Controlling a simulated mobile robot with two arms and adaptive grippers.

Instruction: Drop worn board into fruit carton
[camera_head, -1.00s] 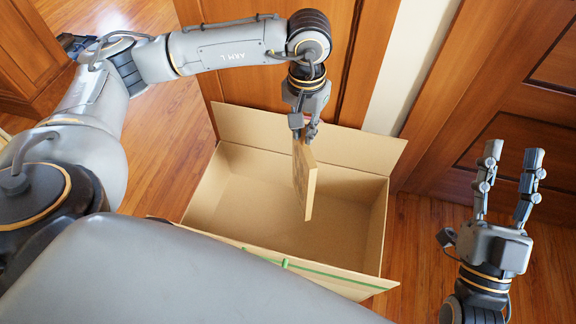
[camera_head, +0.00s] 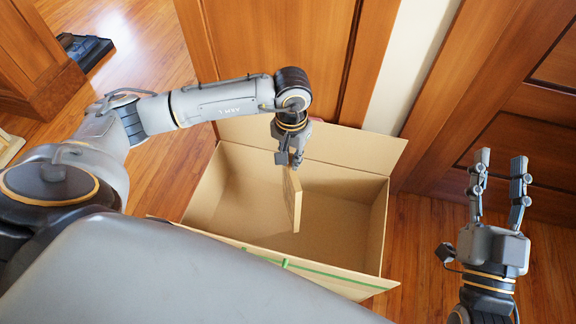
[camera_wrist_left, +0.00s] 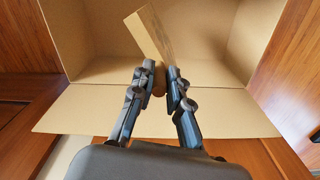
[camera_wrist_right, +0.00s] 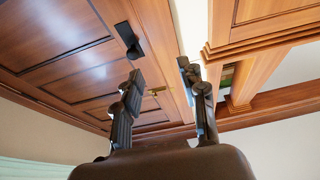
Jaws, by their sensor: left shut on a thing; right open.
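The worn board (camera_head: 292,197) is a thin, light wooden slab. It hangs upright, seen nearly edge-on in the head view, over the open fruit carton (camera_head: 345,215). My left gripper (camera_head: 289,162) is shut on its top end and points down. In the left wrist view the board (camera_wrist_left: 151,35) reaches out past the fingertips (camera_wrist_left: 160,85), with the carton's inner walls (camera_wrist_left: 90,30) around it. The carton is brown cardboard with its flaps spread outward. My right gripper (camera_head: 499,165) is open and empty, with fingers up, to the right of the carton.
A wooden door (camera_head: 285,45) stands close behind the carton, and panelled wood (camera_head: 520,100) is at the right. A black object (camera_head: 85,48) lies on the floor at the upper left. Bare wooden floor (camera_head: 160,165) lies left of the carton.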

